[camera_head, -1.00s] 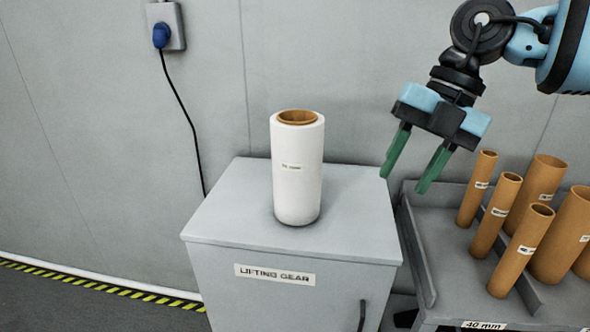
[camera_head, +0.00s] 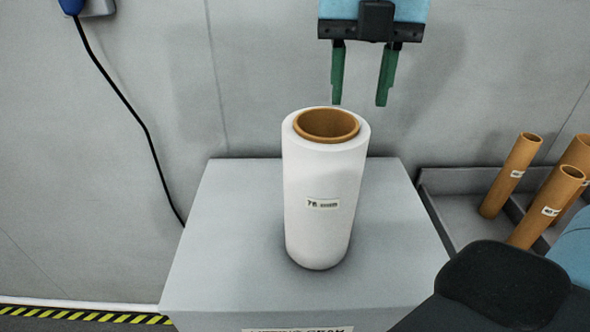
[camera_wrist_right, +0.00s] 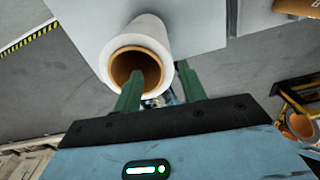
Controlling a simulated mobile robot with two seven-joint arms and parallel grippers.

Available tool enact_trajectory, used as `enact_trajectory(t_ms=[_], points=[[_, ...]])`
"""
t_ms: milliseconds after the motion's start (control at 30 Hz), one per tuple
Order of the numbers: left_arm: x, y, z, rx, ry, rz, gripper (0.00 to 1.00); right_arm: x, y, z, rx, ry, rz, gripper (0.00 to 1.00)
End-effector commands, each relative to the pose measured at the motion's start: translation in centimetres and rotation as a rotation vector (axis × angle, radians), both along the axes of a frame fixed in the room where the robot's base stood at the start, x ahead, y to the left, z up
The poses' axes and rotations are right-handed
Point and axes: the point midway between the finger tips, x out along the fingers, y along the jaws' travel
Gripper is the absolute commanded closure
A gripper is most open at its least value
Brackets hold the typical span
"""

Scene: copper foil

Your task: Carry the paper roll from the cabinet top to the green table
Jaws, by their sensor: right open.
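The paper roll (camera_head: 322,205) is white with a brown core and stands upright on the grey cabinet top (camera_head: 225,230). A small label on it reads 76 mm. My right gripper (camera_head: 360,102) is open, with its green fingers pointing down, just above and behind the roll's upper rim in the head view. In the right wrist view the roll (camera_wrist_right: 146,32) shows its open end close to the fingers (camera_wrist_right: 160,80). One finger overlaps the core opening in that view and the other is beside the roll. Contact cannot be told. My left gripper is not in view. The green table is not visible.
A grey rack (camera_head: 462,190) with several brown tubes (camera_head: 512,172) stands right of the cabinet. A black cable (camera_head: 133,112) hangs on the grey wall at left. My dark arm part fills the lower right. Free cabinet top surrounds the roll.

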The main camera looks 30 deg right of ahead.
Motion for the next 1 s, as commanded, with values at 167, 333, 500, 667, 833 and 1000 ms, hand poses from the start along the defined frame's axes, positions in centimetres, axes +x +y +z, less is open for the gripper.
enact_trajectory(t_ms=[167,333,500,667,833,1000], points=[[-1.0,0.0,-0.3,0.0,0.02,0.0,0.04,0.0,0.0,0.1,0.0,-0.001,0.001,0.59],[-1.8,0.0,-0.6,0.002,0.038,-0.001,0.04,-0.1,0.0,-0.7,0.0,0.001,0.001,0.59],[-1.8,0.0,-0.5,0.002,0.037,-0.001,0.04,-0.1,0.0,-2.4,0.001,0.001,0.002,0.59],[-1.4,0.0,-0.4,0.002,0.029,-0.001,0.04,-0.1,0.0,-2.7,0.001,0.001,0.0,0.59],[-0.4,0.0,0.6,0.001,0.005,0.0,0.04,-0.7,0.0,-4.3,0.003,0.002,0.003,0.59],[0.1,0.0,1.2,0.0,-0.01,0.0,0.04,-0.8,0.0,-6.7,0.002,0.001,0.002,0.59]])
